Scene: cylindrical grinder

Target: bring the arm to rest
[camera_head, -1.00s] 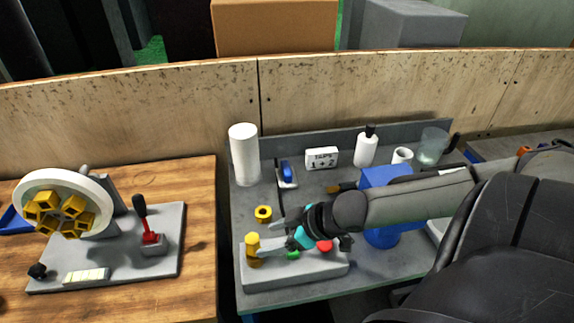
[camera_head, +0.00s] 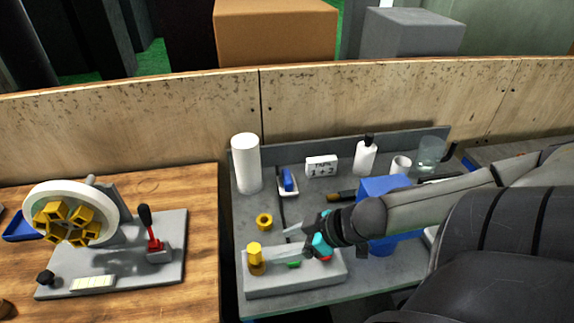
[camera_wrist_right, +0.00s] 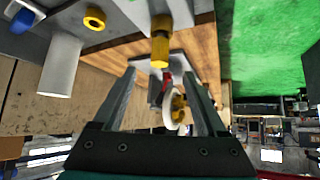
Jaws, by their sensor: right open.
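My right arm comes in from the right in the head view. Its gripper (camera_head: 292,240) is above the light grey block (camera_head: 300,283) on the grey table, to the right of a yellow peg-like part (camera_head: 255,260) that stands on the block's left end. In the right wrist view the two fingers (camera_wrist_right: 165,92) are spread apart with nothing held between them. The yellow part (camera_wrist_right: 160,45) shows beyond the fingertips there, apart from them. My left gripper is not in view.
A yellow ring (camera_head: 264,221), white cylinder (camera_head: 246,163), white bottle (camera_head: 365,156) and small sign (camera_head: 321,167) stand on the grey table. A blue box (camera_head: 385,188) is beneath my right arm. The wooden table holds a wheel fixture (camera_head: 70,212) and red lever (camera_head: 154,242).

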